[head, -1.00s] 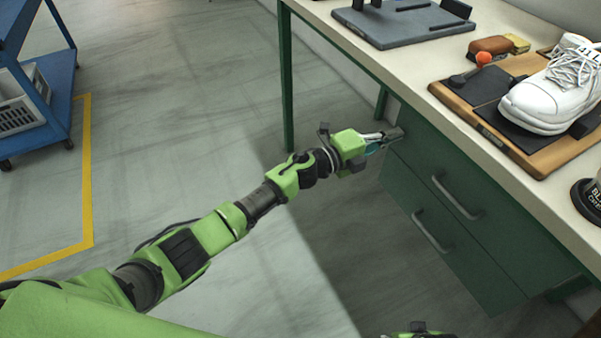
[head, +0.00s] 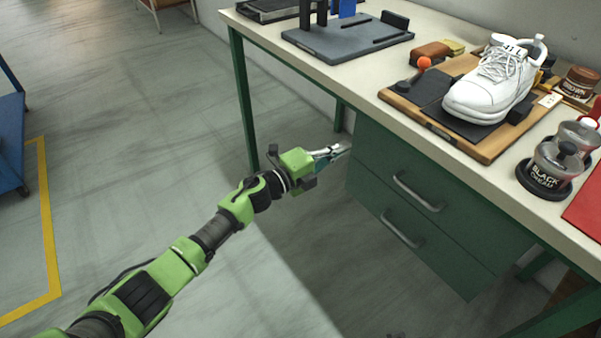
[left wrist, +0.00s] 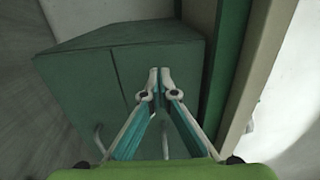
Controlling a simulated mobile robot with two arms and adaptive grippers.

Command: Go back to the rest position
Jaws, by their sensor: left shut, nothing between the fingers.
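My left gripper (head: 338,152) reaches out from the left in the head view, below the tabletop and by the left end of the green drawer unit (head: 440,235). Its fingers are shut and empty. In the left wrist view the fingertips of my left gripper (left wrist: 160,75) meet in front of the drawer unit (left wrist: 110,75). I cannot tell whether they touch it. My right gripper does not show in the head view.
A blue cart (head: 10,140) stands at the left. The floor (head: 130,120) between is open.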

